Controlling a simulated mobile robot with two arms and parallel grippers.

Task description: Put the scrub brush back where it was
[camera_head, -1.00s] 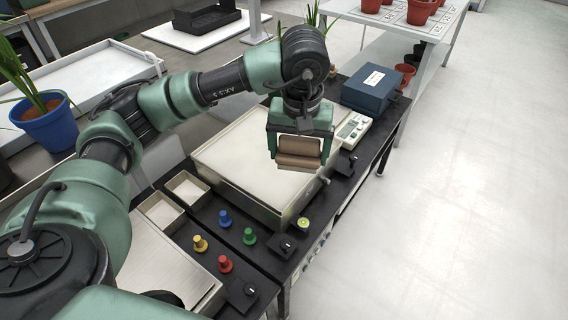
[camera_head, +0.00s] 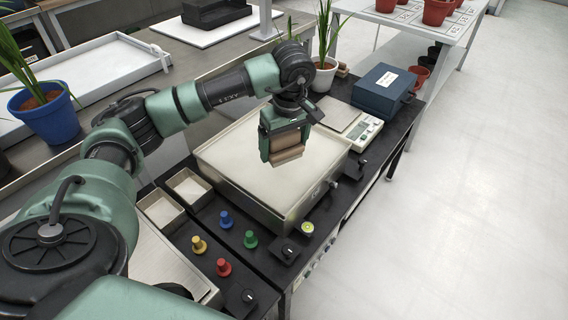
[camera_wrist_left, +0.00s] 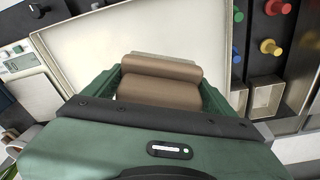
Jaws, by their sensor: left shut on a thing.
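My left gripper (camera_head: 285,150) is shut on a brown, rounded block, which looks like the scrub brush (camera_head: 287,156). It hangs over the large pale shallow tray (camera_head: 222,160), apart from the tray floor as far as I can tell. In the left wrist view the brush (camera_wrist_left: 160,88) lies across between the green fingers, with the tray (camera_wrist_left: 85,45) behind it. A thin paler strip shows at its far edge; its underside is hidden. My right gripper is not in view.
A scale (camera_head: 362,128) and a blue box (camera_head: 384,88) stand beyond the tray. A white-potted plant (camera_head: 323,75) is behind. Two small bins (camera_head: 188,185) and coloured knobbed pegs (camera_head: 250,239) are in front. The tray floor around the gripper looks clear.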

